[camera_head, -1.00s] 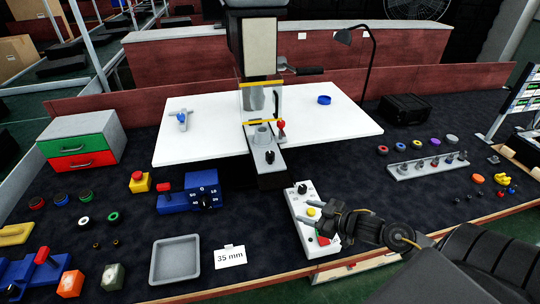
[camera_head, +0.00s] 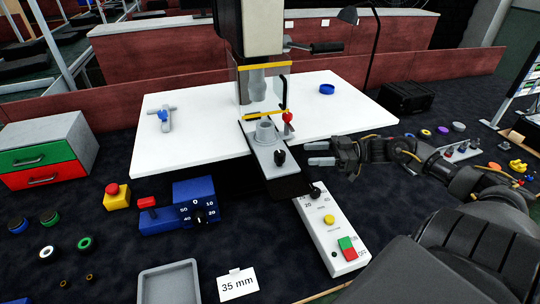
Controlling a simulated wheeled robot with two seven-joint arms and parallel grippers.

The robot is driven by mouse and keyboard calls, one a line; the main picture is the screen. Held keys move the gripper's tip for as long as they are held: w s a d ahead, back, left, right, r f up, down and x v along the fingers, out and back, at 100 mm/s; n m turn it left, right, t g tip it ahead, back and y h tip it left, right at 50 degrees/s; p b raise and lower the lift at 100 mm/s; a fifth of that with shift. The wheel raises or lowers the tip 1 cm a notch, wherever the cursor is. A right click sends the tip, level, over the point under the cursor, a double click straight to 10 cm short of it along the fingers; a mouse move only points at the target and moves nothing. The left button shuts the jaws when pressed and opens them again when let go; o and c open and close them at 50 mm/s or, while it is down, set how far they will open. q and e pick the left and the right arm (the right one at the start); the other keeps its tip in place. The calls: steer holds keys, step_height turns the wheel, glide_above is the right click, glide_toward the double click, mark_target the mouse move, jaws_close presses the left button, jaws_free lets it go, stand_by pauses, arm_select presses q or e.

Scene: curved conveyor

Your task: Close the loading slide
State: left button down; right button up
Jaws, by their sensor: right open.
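The loading slide (camera_head: 262,166) is a grey plate on a dark rail that sticks out toward me from the white machine table (camera_head: 200,140). It carries a grey ring-shaped holder (camera_head: 266,132), a red-topped pin (camera_head: 288,122) and a black knob (camera_head: 280,157) at its front end. The press head (camera_head: 258,80) stands above and behind it. My right gripper (camera_head: 318,154) is open and empty, its fingers pointing left, just right of the black knob. It looks apart from the knob. My left gripper is not in view.
A white control box (camera_head: 327,222) with yellow, green and red buttons lies below my right gripper. A blue dial unit (camera_head: 190,205), a yellow emergency-stop box (camera_head: 116,196), a grey tray (camera_head: 168,284) and a "35 mm" card (camera_head: 237,284) lie in front. A blue ring (camera_head: 326,89) rests on the white table.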

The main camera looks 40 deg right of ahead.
mark_target(280, 152)
steer(key=x, duration=0.3)
steer(key=p+x, duration=0.1)
steer(key=x, duration=0.2)
steer(key=p+x, duration=0.1)
steer(key=x, duration=0.2)
steer(key=shift+a+r, duration=0.25)
steer(key=shift+r, duration=0.05)
steer(key=shift+w+a+f, duration=0.1)
steer(key=shift+w+a, duration=0.2)
steer(key=shift+a, duration=0.2)
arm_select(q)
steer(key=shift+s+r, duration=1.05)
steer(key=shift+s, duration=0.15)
arm_select(e)
jaws_close()
